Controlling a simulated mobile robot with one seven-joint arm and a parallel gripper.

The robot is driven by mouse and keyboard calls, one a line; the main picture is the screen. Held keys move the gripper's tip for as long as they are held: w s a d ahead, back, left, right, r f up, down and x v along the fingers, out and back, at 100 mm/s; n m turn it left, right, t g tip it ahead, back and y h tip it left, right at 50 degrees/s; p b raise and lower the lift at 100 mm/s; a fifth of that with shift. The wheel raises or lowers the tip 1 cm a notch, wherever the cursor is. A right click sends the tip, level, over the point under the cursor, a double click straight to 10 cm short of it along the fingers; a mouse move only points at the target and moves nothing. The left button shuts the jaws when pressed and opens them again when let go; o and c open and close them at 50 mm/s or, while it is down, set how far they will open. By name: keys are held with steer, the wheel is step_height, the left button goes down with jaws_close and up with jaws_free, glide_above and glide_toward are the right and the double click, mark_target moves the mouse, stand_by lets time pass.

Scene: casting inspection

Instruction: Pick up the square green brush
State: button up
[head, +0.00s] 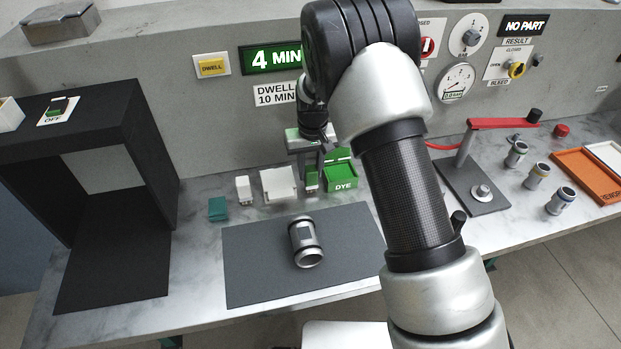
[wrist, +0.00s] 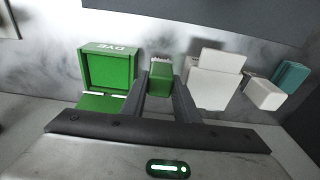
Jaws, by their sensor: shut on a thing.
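The square green brush (head: 312,180) stands upright just left of the green DYE box (head: 341,178) at the back of the table. My gripper (head: 312,168) reaches down over it from above and is shut on it. In the wrist view, the brush (wrist: 161,79) sits between the two dark fingers (wrist: 161,92), with a pale bristle edge at its far end. Whether its lower end touches the table I cannot tell.
A white holder (head: 279,185), a small white bottle (head: 243,189) and a teal block (head: 218,209) stand left of the brush. A metal cylinder (head: 305,243) lies on the dark mat (head: 262,283) in front. A black booth (head: 150,160) stands at left.

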steer(key=shift+r, duration=0.1)
step_height(320, 180, up, 10)
steer(key=shift+f, duration=0.1)
stand_by(0.3)
stand_by(1.5)
steer(key=w+d+p, duration=0.4)
steer(key=d, duration=0.4)
steer(key=shift+d+f+b, duration=0.1)
steer(key=shift+f+b, duration=1.9)
steer(key=shift+f, duration=0.7)
steer(key=shift+s+f+b, duration=0.1)
steer(key=shift+f+b, duration=0.3)
steer(key=shift+f, duration=0.15)
step_height(320, 180, up, 7)
steer(key=p, duration=0.4)
stand_by(0.7)
